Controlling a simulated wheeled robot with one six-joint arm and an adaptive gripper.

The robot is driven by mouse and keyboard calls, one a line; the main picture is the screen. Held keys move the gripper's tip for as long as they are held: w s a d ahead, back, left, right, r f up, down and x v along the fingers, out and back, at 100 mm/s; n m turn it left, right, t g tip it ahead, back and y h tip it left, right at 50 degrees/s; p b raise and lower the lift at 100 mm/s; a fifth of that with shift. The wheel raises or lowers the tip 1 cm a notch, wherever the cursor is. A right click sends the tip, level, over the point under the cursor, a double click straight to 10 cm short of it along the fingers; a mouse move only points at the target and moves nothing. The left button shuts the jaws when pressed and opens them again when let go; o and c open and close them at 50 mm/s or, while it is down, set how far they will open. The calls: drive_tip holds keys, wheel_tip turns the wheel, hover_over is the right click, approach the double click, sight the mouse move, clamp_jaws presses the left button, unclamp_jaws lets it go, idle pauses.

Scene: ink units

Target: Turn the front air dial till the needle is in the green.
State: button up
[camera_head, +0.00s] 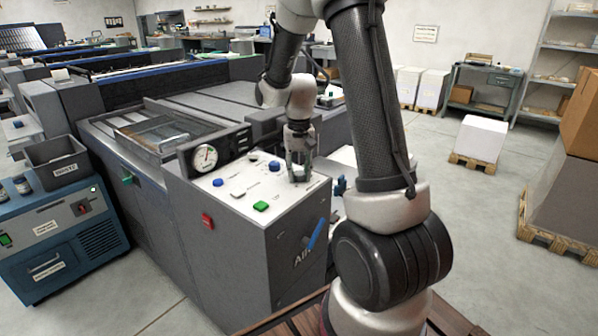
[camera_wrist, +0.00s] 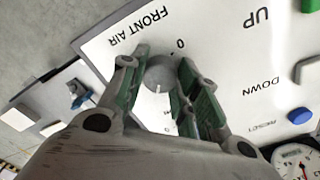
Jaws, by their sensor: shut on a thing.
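The front air dial (camera_wrist: 158,80) is a round grey knob on the white panel top, beside the printed words FRONT AIR and a 0 mark. A pale pointer line shows on its face. My gripper (camera_wrist: 163,66) is shut on the dial, with a green-lined finger on either side of it. In the head view my gripper (camera_head: 298,172) points down at the panel's right part and mostly hides the dial. The round white gauge (camera_head: 205,158) stands at the panel's back left; its needle is too small to read against any green zone. Part of the gauge (camera_wrist: 298,160) shows in the wrist view's lower right corner.
The white panel (camera_head: 245,219) also carries a green button (camera_head: 261,206) and blue buttons, one (camera_head: 218,182) near the gauge. A red switch (camera_head: 207,221) sits on the cabinet's front. A blue lever (camera_head: 314,234) sticks out of the cabinet's right side.

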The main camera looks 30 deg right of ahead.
sight(300, 174)
drive_tip(key=o, duration=1)
wheel_tip(300, 174, up, 12)
drive_tip(key=shift+r, duration=0.1)
idle(2.2)
drive_tip(key=shift+s+a+r+n+t, duration=0.8)
drive_tip(key=shift+s+r, duration=0.35)
drive_tip(key=shift+s, duration=2.8)
drive_tip(key=shift+s+a+r+n+t, duration=0.65)
drive_tip(key=shift+s+a+r+n, duration=0.35)
drive_tip(key=shift+s, duration=2.95)
drive_tip(key=shift+s+a+r+n+t, duration=0.7)
drive_tip(key=shift+s+r, duration=0.55)
drive_tip(key=shift+s, duration=2.7)
